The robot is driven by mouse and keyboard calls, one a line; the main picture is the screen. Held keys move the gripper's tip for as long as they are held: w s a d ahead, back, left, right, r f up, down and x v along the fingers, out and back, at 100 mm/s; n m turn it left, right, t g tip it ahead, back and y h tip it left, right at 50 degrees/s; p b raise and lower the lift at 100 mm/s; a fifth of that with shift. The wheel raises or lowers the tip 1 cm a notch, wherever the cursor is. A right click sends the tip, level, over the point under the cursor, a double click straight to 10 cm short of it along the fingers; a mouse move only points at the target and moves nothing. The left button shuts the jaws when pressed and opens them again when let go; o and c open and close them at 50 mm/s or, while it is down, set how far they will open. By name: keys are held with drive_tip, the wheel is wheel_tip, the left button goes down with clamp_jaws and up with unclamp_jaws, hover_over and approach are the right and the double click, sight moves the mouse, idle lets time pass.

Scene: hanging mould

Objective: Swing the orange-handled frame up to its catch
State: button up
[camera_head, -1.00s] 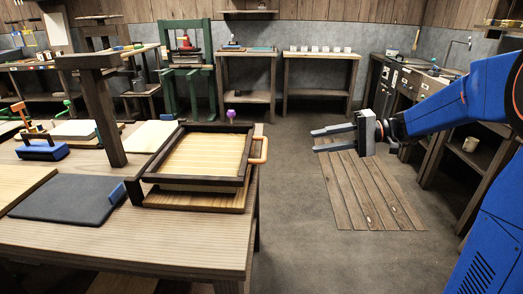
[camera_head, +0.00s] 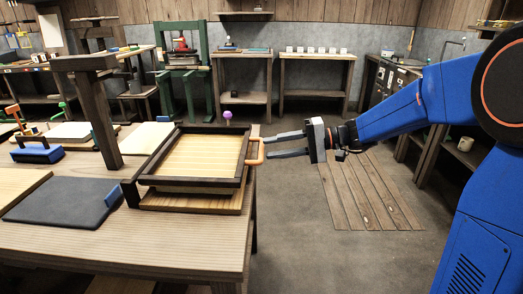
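The dark wooden frame (camera_head: 193,183) lies low over a light wooden board (camera_head: 192,203) on the near table. Its orange handle (camera_head: 257,152) sticks out from the right side. My gripper (camera_head: 272,145) points left with its fingers apart, and the fingertips are at the handle. Whether the fingers touch the handle or stand around it cannot be told. A dark post with a top arm (camera_head: 100,115) rises left of the frame. A purple knob (camera_head: 227,115) stands behind the frame; I cannot tell which part is the catch.
A dark slab (camera_head: 62,200) with a blue block lies left on the table (camera_head: 130,240). A blue tool (camera_head: 36,152) and pale boards lie behind it. The floor right of the table is clear, with wooden slats (camera_head: 370,190) on it.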

sight(261, 147)
drive_tip(key=shift+x, duration=2.15)
drive_tip(key=shift+c, duration=0.7)
clamp_jaws()
